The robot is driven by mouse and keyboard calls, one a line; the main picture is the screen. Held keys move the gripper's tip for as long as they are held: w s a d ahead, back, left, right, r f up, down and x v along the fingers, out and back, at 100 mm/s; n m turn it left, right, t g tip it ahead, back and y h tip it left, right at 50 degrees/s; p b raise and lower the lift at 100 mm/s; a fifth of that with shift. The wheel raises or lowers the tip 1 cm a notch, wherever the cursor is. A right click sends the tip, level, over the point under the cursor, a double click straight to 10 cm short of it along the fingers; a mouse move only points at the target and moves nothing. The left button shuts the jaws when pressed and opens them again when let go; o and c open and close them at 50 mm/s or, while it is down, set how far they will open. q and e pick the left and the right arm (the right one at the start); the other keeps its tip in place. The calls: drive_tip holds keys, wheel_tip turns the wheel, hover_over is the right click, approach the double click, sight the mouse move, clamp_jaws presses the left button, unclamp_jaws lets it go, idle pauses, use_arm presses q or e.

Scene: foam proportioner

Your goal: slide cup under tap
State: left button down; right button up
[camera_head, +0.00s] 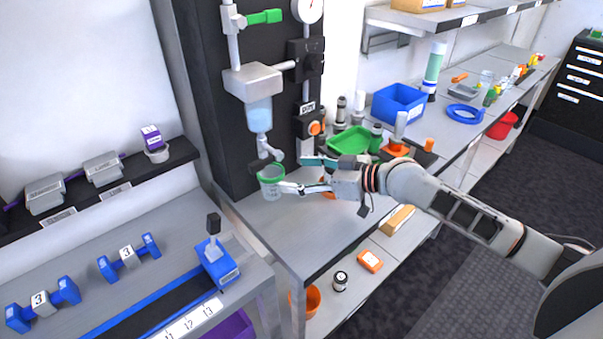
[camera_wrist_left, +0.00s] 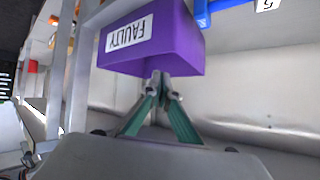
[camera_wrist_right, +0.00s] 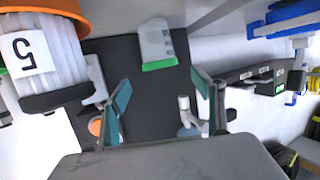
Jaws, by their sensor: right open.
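A clear cup with a green rim (camera_head: 272,187) stands upright on the grey bench, close below the tap (camera_head: 274,156) of the clear blue-tinted vessel (camera_head: 260,113). Whether it is centred under the outlet cannot be told. My right gripper (camera_head: 292,175) is open, its fingers pointing toward the cup from the right. In the right wrist view the cup (camera_wrist_right: 156,42) lies beyond the gap between the spread fingers (camera_wrist_right: 162,82), apparently not gripped. My left gripper (camera_wrist_left: 158,78) has its fingertips together, near a purple bin (camera_wrist_left: 160,42) labelled "FAULTY"; it is outside the head view.
A dark panel (camera_head: 205,100) stands behind the cup. A green tray (camera_head: 352,139), bottles and a blue bin (camera_head: 399,103) crowd the bench behind my right arm. The bench's front left is clear. A blue frame (camera_head: 216,264) sits on the left table.

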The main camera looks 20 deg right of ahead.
sight(276, 173)
drive_tip(key=x, duration=0.7)
drive_tip(key=shift+w+a+f, duration=0.1)
drive_tip(key=shift+w+a, duration=0.1)
drive_tip(key=shift+w, duration=0.05)
drive_tip(key=c, duration=1.1)
